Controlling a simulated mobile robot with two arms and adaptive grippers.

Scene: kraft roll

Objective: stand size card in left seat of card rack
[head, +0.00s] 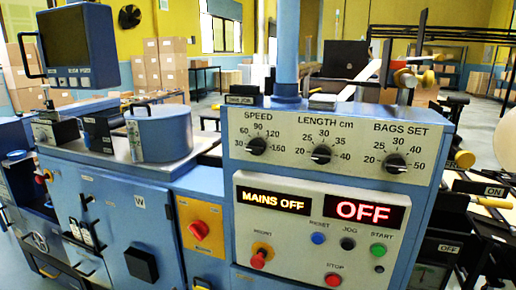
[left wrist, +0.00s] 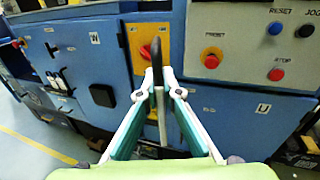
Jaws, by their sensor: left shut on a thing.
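My left gripper (left wrist: 157,85) shows in the left wrist view, with its green and grey fingers closed on a thin dark piece (left wrist: 156,62). The piece is seen nearly edge-on and stands up between the fingertips. It may be the size card, but its face is hidden. In that view it overlaps the orange plate with the red switch. Neither gripper shows in the head view. I cannot surely pick out the card rack; small dark labelled blocks (head: 240,99) sit on top of the dial panel in the head view.
The blue control panel (head: 338,146) has three dials, lit OFF displays and several buttons. A blue drum (head: 160,135) and dark boxes (head: 56,131) stand on the machine deck at left. A monitor (head: 78,45) rises behind them. The yellow rotary switch plate (head: 200,228) is on the front.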

